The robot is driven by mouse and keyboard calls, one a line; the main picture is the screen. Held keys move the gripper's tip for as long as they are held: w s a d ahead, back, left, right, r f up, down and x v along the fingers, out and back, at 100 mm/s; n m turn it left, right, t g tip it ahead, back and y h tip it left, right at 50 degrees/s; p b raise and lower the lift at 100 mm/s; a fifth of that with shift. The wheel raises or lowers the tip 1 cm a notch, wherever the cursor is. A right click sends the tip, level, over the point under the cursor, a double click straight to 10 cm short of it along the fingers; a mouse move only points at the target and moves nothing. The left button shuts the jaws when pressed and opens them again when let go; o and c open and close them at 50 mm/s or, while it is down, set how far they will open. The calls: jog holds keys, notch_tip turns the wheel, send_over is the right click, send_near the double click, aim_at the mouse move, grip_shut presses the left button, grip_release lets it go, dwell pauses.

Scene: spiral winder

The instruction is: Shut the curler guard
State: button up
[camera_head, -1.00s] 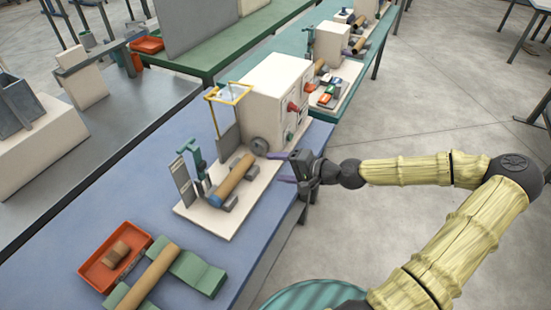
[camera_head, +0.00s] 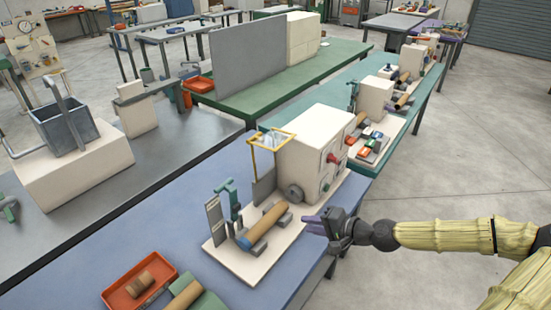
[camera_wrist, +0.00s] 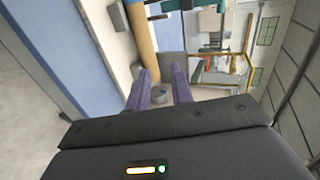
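The curler (camera_head: 318,150) is a cream box on a pale base plate at the right edge of the blue table. Its yellow-framed clear guard (camera_head: 272,138) stands raised on the left side of the box. It also shows in the wrist view (camera_wrist: 222,65). A brown tube (camera_head: 268,219) lies on grey supports in front of the box. My gripper (camera_head: 307,223) is just right of the tube, beyond the base plate's right side, below the guard. In the wrist view my purple fingers (camera_wrist: 160,76) are apart with nothing held between them.
A green-handled stand (camera_head: 230,196) rises left of the tube. An orange tray (camera_head: 138,284) with a brown piece lies at the near left. Red knobs (camera_head: 334,158) stick out of the box's right face. The aisle floor to the right is clear.

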jog(key=s+f+n+g, duration=0.1)
jog(key=f, duration=0.1)
jog(key=s+a+f+n+g+h, duration=0.1)
jog(key=s, duration=0.1)
jog(key=s+a+f+g+h, duration=0.1)
jog(key=s+f+g, duration=0.1)
jog(key=shift+s+a+f+n, duration=0.1)
jog(key=shift+a+f+n, duration=0.05)
jog(key=shift+f+n, duration=0.2)
grip_shut()
jog(key=s+d+f+n+g+h, duration=0.1)
jog(key=s+d+n+g+h, duration=0.1)
jog(key=s+h, duration=0.2)
jog(key=s+d+r+n+h, duration=0.1)
jog(key=s+d+r+h, duration=0.1)
jog(key=r, duration=0.4)
jog(key=s+d+r+n+t+h, duration=0.1)
jog(key=s+d+r+h, duration=0.1)
jog(key=s+r, duration=0.2)
jog(key=v, duration=0.3)
jog(key=shift+w, duration=0.2)
jog(key=shift+d, duration=0.1)
